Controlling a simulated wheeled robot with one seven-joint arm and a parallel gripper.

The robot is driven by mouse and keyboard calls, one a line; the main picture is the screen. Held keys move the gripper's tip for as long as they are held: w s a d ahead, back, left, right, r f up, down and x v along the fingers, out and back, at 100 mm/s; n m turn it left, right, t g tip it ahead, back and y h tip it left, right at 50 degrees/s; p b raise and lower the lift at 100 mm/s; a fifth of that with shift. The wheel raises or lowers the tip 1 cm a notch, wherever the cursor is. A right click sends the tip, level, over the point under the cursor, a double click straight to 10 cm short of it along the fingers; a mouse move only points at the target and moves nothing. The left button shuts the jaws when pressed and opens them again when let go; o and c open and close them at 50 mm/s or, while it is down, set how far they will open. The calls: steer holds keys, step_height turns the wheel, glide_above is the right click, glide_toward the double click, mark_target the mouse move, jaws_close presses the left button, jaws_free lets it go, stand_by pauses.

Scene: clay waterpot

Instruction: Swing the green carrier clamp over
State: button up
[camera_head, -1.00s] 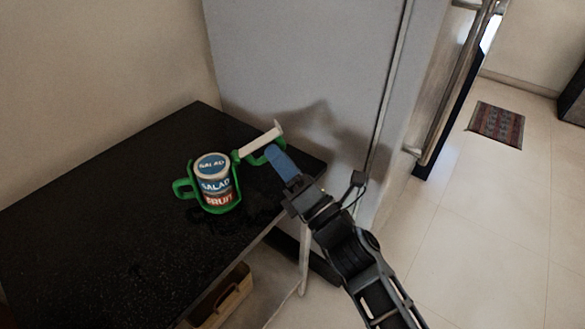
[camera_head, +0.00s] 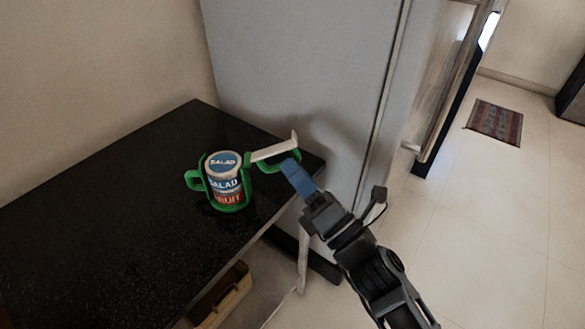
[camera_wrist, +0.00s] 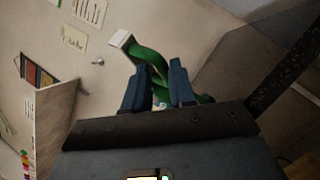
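The green carrier (camera_head: 194,181) stands upright on the black table, wrapped around a can (camera_head: 225,183) labelled salad and fruit. Its clamp (camera_head: 274,152), a green arm with a pale bar, sticks out to the right of the can. In the wrist view the green clamp (camera_wrist: 150,56) curves behind and between my fingers, with its pale end at upper left. My gripper (camera_head: 292,165) has blue fingers at the clamp's outer right end. In the wrist view the two fingers (camera_wrist: 158,75) stand apart with a gap. Whether they touch the clamp I cannot tell.
The black table (camera_head: 110,220) is bare to the left of the carrier; its right corner is close to the clamp. A grey fridge (camera_head: 300,70) stands just behind. A tan box (camera_head: 222,295) sits under the table. Open floor lies to the right.

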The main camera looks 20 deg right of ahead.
steer(key=b+v, duration=0.1)
steer(key=v, duration=0.6)
steer(key=shift+s+a+b, duration=0.2)
steer(key=shift+s+b, duration=0.05)
steer(key=shift+b, duration=0.05)
stand_by(0.3)
steer(key=shift+r, duration=0.15)
stand_by(0.6)
